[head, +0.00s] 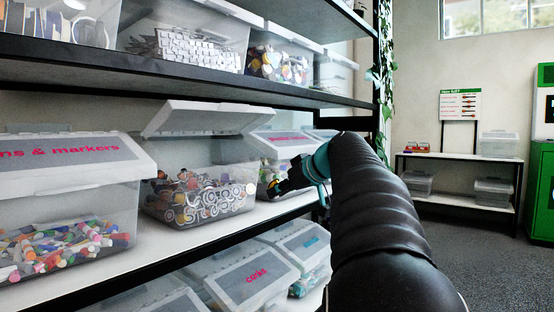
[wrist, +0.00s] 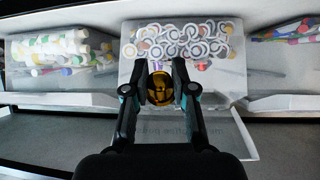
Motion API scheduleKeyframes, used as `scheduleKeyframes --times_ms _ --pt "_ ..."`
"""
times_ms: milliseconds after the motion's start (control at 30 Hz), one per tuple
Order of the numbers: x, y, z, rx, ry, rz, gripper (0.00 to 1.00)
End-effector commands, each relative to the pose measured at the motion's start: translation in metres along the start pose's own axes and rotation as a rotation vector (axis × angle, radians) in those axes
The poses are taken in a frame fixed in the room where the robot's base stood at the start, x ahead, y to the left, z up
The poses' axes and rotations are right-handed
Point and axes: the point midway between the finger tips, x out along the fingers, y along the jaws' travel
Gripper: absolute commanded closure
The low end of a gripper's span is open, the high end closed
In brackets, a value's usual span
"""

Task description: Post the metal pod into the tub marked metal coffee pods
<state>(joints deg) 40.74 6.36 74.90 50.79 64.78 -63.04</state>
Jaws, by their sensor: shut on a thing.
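A gold metal pod (wrist: 161,92) sits between the two black fingers of my gripper (wrist: 160,80) in the wrist view. My gripper (head: 279,187) is shut on it, and shows in the head view at the right front of an open clear tub. This tub (head: 205,215) holds many round pods, on the middle shelf. Its pale lid (head: 205,118) is raised. In the wrist view the tub (wrist: 133,72) lies beyond the fingertips, with the lid (wrist: 240,135) below it bearing faint mirrored lettering. I cannot read which pods its label names.
A closed tub marked pens & markers (head: 70,190) stands left of the open tub. Another closed tub (head: 285,143) stands to its right, partly behind my arm. A tub marked corks (head: 255,272) sits below. The upper shelf (head: 180,82) hangs above the raised lid.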

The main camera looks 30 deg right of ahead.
Motion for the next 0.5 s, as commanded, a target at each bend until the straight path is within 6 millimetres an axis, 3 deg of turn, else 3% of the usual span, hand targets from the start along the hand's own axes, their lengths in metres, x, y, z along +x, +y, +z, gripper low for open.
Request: scheduleKeyframes --times_ms 100,200,367,500 --pt "-0.032 -0.012 -0.036 -0.009 0.040 -0.017 0.88" --pt "-0.052 -0.022 -0.057 -0.012 0.059 -0.033 0.88" --pt "-0.070 -0.032 -0.074 -0.015 0.074 -0.051 0.88" --pt "-0.070 -0.034 -0.079 -0.014 0.075 -0.057 0.88"
